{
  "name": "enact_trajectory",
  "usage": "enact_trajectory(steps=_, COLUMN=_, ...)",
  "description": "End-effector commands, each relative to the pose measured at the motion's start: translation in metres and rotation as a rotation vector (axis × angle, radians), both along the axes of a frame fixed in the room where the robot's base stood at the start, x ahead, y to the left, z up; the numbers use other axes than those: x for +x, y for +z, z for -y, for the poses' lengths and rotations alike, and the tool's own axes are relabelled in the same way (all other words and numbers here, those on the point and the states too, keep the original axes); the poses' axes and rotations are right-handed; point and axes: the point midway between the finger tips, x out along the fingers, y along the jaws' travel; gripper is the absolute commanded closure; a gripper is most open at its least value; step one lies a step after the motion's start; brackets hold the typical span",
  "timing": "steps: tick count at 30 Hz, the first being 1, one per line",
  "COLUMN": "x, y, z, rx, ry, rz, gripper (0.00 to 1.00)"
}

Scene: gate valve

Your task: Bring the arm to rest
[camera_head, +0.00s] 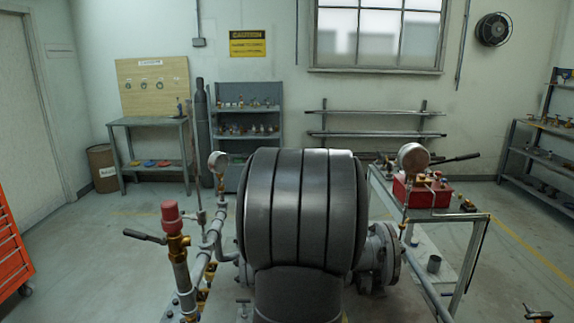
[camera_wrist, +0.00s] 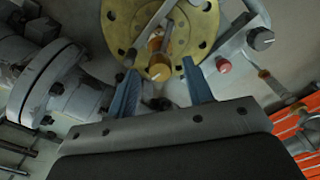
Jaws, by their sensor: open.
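My gripper (camera_wrist: 160,78) shows in the wrist view, its two blue fingers spread apart with nothing held between them. A round brass flange (camera_wrist: 122,20) with bolt holes lies just beyond the fingertips. A brass stem end (camera_wrist: 159,70) stands at its middle, in line with the gap between the fingers. Whether a fingertip touches anything is hard to tell. My gripper is not visible in the head view, where a large dark ribbed shape fills the middle and hides what is behind it.
Grey flanged pipe (camera_wrist: 65,85) lies left of the fingers; a grey bar with a dark knob (camera_wrist: 260,39) lies right. In the head view, pipework with a red-capped fitting (camera_head: 171,217) stands left. A bench with a red box (camera_head: 422,191) stands right. An orange cabinet (camera_head: 10,245) is far left.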

Motion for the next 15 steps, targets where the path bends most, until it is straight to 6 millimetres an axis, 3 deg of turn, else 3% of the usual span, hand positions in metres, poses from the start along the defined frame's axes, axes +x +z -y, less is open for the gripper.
enact_trajectory(steps=4, x=0.0001, y=-0.0087, z=0.0, rx=-0.001, ry=0.0, rz=0.001, gripper=0.53)
enact_trajectory(steps=15, x=0.0002, y=-0.0092, z=0.0, rx=0.0, ry=-0.001, rz=0.001, gripper=0.53)
